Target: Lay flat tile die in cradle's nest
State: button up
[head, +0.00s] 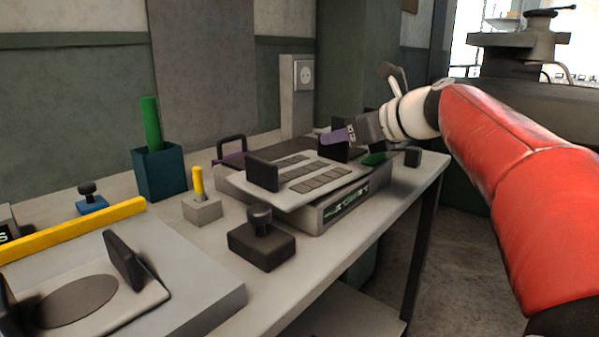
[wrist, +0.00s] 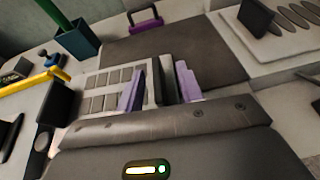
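The tile die, a pale plate with rows of grey rectangles (head: 275,192) and a black upright handle at each end, rests on a grey box with a green-lit front (head: 345,208). The plate looks slightly skewed and overhangs the box's near edge. I take the box for the cradle, but its nest is hidden under the plate. My gripper (head: 341,137) is at the die's far handle. In the wrist view the purple fingers (wrist: 160,88) stand on either side of that black handle (wrist: 166,72), with a gap showing at the left finger. The die's near handle (wrist: 58,103) also shows there.
A dark panel (wrist: 190,45) lies beside the die. A black knobbed block (head: 262,246), a grey block with a yellow peg (head: 202,209) and a teal cup (head: 160,174) stand nearby. An oval die (head: 75,300) lies front left; another die with ovals (wrist: 296,20) is right of the panel.

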aim_at(301, 162)
jog(key=x, duration=0.4)
jog(key=shift+s+a+f, duration=0.1)
jog(key=shift+s, duration=0.1)
grip_shut()
dwell(1.2)
